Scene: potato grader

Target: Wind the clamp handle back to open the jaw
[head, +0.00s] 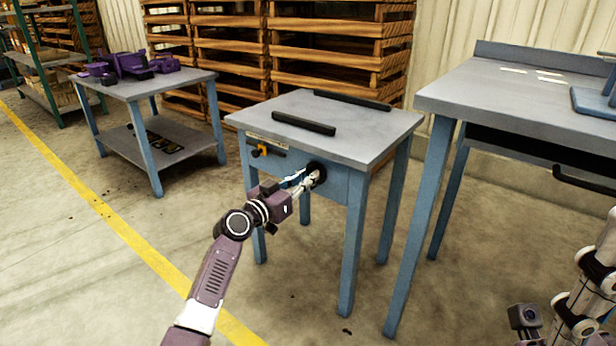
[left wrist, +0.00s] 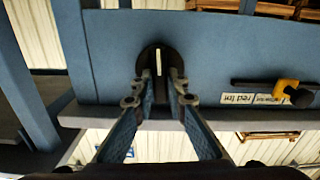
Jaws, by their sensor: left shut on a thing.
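The clamp bench (head: 345,120) has a grey top on a blue frame. Two black jaw bars lie on it, a front bar (head: 303,123) and a back bar (head: 352,100), with a wide gap of bare top between them. The dark round handle (head: 317,170) is on the bench's front face, partly hidden by my left gripper (head: 312,178). In the left wrist view, the handle (left wrist: 158,53) shows a pale upright strip, and my left gripper (left wrist: 160,88) is shut on it from both sides. My right gripper's fingers are not visible; only part of that arm shows at lower right.
An orange-and-black lever (head: 262,151) sits left of the handle, below a label. A taller workbench (head: 520,100) stands close on the right. A side table (head: 150,85) with purple parts stands at left. Wooden racks are behind. The floor at left is clear.

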